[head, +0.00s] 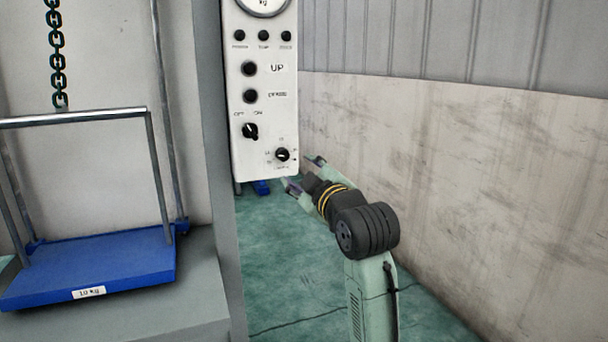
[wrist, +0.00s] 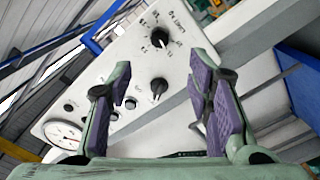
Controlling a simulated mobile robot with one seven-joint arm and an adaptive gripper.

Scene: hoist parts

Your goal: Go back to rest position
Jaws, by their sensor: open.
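My gripper (head: 304,174) is at the end of my raised arm, just below and right of the control panel's lower edge in the head view. In the wrist view my gripper (wrist: 163,105) has its two purple-padded fingers wide apart with nothing between them. The white control panel (head: 262,112) hangs on a grey post and carries UP and lower push buttons, a selector switch, a small knob and a gauge at the top. The panel (wrist: 128,72) also shows beyond the fingers in the wrist view, with its knobs and gauge. I cannot tell the exact gap between fingers and panel.
A blue platform (head: 95,268) labelled 10 KG, with a metal frame, rests on a grey base at left. A dark chain (head: 56,55) hangs above it. A concrete wall (head: 450,190) runs along the right. Green floor (head: 290,285) lies open between post and wall.

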